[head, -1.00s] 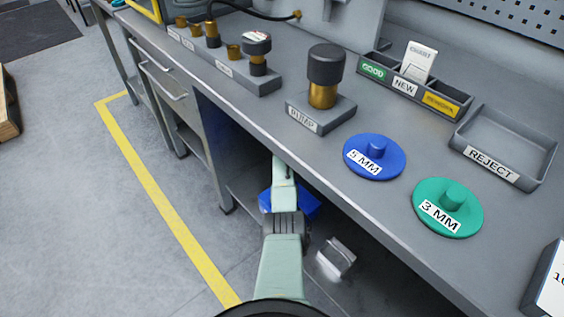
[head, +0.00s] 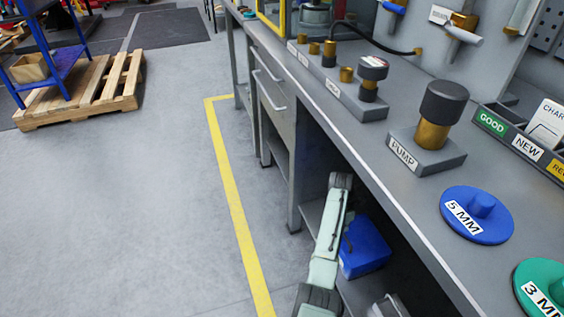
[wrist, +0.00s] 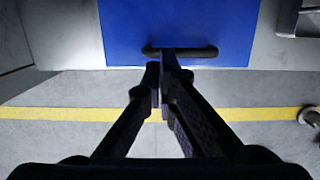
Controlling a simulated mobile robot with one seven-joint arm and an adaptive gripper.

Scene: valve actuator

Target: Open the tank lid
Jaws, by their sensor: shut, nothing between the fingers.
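No tank lid can be made out for certain. A grey round body (head: 316,14) stands behind the yellow frame at the far end of the bench, cut off by the picture's top, so I cannot tell if it is the tank. In the wrist view my gripper (wrist: 168,54) is shut and empty. Its fingertips overlap the dark bar handle (wrist: 205,52) of a blue box (wrist: 180,22); I cannot tell whether they touch it. A blue box (head: 364,247) also shows under the bench in the head view, beside my arm. My gripper is hidden there.
The workbench (head: 375,165) carries a pump block (head: 432,130), a blue 5 MM disc (head: 478,215) and a green 3 MM disc (head: 540,288). A wooden pallet (head: 85,90) lies at far left. The floor between it and the yellow line (head: 232,190) is clear.

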